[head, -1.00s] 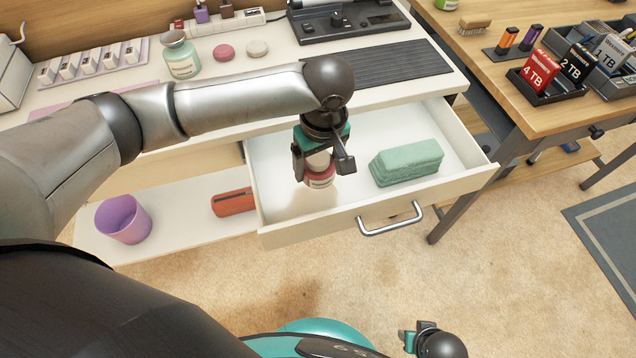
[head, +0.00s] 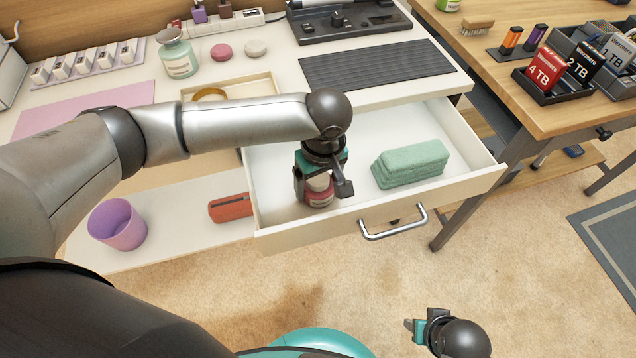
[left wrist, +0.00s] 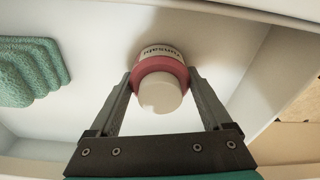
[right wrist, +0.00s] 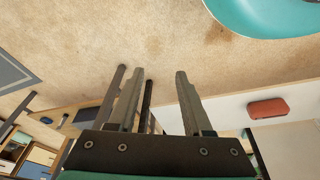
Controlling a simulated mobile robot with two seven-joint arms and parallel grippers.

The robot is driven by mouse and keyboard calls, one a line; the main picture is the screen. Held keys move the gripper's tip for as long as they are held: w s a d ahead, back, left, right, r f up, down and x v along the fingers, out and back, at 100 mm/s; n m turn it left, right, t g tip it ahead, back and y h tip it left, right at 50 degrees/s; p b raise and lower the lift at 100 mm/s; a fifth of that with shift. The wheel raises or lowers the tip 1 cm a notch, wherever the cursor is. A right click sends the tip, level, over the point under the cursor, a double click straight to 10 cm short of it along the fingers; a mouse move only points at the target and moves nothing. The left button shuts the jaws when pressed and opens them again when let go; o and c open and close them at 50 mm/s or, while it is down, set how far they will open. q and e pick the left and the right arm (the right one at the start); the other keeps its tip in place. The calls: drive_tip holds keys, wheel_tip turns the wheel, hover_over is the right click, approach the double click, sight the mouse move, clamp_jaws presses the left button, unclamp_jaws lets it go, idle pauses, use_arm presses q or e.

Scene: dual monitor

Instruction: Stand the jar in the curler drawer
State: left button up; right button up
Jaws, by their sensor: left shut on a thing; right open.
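The jar (head: 319,192) is pinkish red with a white label and a pale lid. It is inside the open white drawer (head: 300,233), left of the folded green towels (head: 412,164). My left gripper (head: 321,181) reaches down from above and is shut on the jar. The left wrist view shows the jar (left wrist: 160,82) between both fingers, looking roughly upright. Whether its base touches the drawer floor cannot be told. My right gripper (head: 420,329) is open and empty, away from the drawer; its spread fingers show in the right wrist view (right wrist: 158,85).

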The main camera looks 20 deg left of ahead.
sight(321, 181)
use_arm(q)
drive_tip(key=o, duration=1.3)
drive_tip(key=shift+f, duration=0.15)
use_arm(e)
drive_tip(key=shift+s+f, duration=0.15)
drive_tip(key=shift+f, duration=0.05)
use_arm(q)
drive_tip(key=shift+r, duration=0.55)
drive_tip(key=r+p, duration=0.1)
drive_tip(key=r, duration=0.2)
drive_tip(key=r+p, duration=0.2)
drive_tip(key=r, duration=0.1)
drive_tip(key=d+r+p, duration=0.1)
drive_tip(key=r+p, duration=0.1)
drive_tip(key=r, duration=0.1)
drive_tip(key=shift+s, duration=0.4)
drive_tip(key=shift+s+r+p, duration=0.15)
drive_tip(key=shift+r+p, duration=0.3)
drive_tip(key=shift+r, duration=0.65)
use_arm(e)
drive_tip(key=s+d+f, duration=0.4)
drive_tip(key=s+f, duration=0.2)
drive_tip(key=f, duration=0.3)
drive_tip(key=shift+s+d+g+h, duration=0.2)
drive_tip(key=shift+d+g+h, duration=0.1)
drive_tip(key=shift+f, duration=0.1)
